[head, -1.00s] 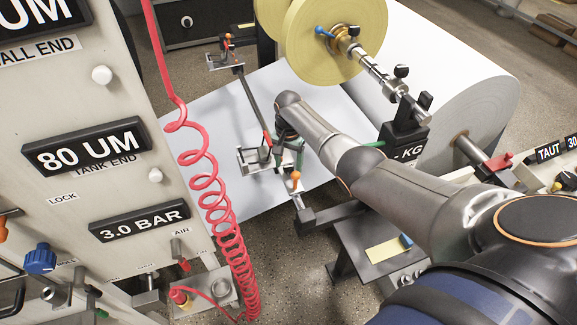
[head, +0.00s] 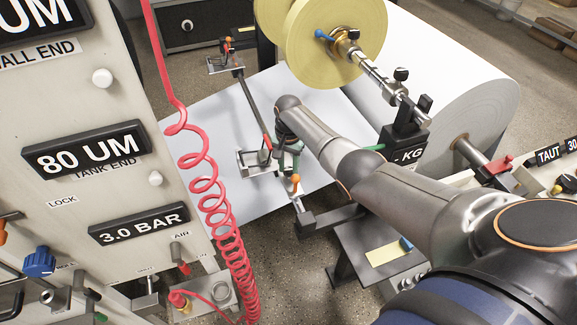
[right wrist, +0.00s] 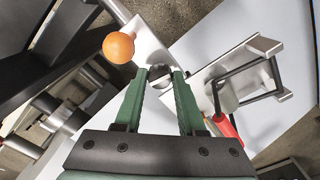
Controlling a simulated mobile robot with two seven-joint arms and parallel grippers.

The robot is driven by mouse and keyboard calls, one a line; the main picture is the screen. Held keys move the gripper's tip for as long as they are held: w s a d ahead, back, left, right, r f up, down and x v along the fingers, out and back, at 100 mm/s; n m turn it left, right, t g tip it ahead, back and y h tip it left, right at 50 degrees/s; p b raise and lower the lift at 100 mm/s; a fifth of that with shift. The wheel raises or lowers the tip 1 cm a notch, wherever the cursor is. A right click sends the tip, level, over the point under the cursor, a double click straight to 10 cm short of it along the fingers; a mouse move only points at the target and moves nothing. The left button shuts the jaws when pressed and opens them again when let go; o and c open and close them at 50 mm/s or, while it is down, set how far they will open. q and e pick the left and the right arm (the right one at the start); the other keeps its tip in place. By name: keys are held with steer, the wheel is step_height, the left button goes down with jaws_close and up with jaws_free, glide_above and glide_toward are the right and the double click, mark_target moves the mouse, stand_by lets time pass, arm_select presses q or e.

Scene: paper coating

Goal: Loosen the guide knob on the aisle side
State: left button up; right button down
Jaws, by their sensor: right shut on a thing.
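In the head view my right gripper (head: 284,158) reaches down at the near end of the guide bar (head: 256,108), and my wrist and fingers hide the knob. The orange ball (head: 295,180) shows just right of the fingers. My left gripper is not in view.
A white web (head: 210,140) lies under the guide bar. A metal bracket (head: 250,163) stands left of the gripper. A coiled red hose (head: 205,185) hangs before the control panel (head: 110,190) at left. A yellow roll (head: 310,40) and a white roll (head: 450,75) stand behind.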

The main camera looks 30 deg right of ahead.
steer(key=shift+n, duration=0.3)
steer(key=n+p, duration=0.1)
steer(key=n, duration=0.1)
steer(key=shift+r+n, duration=0.1)
steer(key=shift+n, duration=0.3)
steer(key=n, duration=0.9)
steer(key=shift+n, duration=0.4)
steer(key=shift+d+n, duration=0.1)
steer(key=shift+n, duration=2.1)
steer(key=c, duration=0.5)
jaws_free()
